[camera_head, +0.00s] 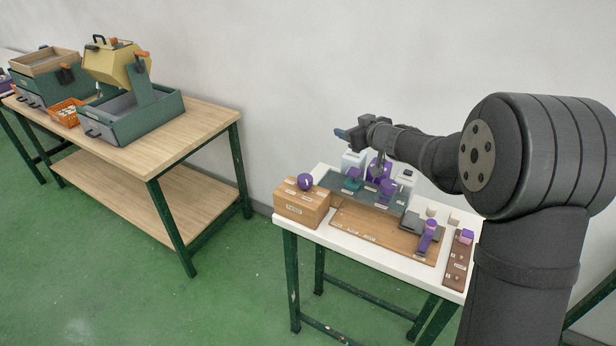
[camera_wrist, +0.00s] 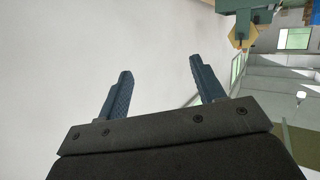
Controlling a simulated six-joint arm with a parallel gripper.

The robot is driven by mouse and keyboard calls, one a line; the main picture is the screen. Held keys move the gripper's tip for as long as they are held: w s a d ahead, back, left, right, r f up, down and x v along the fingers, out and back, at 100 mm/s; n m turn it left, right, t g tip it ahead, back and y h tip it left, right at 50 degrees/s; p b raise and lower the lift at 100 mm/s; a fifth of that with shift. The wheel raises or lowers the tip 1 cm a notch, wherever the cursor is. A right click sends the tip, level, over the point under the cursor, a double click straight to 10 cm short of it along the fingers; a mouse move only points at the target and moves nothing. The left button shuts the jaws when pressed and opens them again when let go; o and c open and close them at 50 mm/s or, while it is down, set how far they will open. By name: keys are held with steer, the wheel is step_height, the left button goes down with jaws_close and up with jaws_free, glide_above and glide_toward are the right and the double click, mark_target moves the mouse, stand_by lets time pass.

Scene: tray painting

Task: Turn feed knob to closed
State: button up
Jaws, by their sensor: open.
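Several purple controls stand on the white table at the right in the head view; their labels are too small to read, so I cannot tell which is the feed knob. One round purple knob (camera_head: 305,181) sits on top of a wooden box (camera_head: 300,206) at the table's left end. A purple lever (camera_head: 428,236) and a purple block (camera_head: 466,237) are at the right. My gripper (camera_head: 345,133) is above the back of the table, apart from all controls. In the wrist view my gripper (camera_wrist: 160,66) is open with nothing between its fingers.
A dark grey panel (camera_head: 336,184) with purple and green parts lies behind a brown board (camera_head: 350,222). White boxes (camera_head: 352,160) stand behind it. Green floor separates the tables.

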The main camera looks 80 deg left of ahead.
steer(key=a+r+m+t, duration=0.4)
steer(key=m+t, duration=0.1)
steer(key=m+h, duration=0.7)
steer(key=h, duration=0.4)
glide_above(305, 178)
steer(key=s+d, duration=0.5)
steer(key=shift+t, duration=0.3)
steer(key=x, duration=1.7)
steer(key=shift+a+f, duration=0.1)
steer(key=shift+a, duration=0.1)
steer(key=shift+c, duration=0.2)
steer(key=c, duration=0.9)
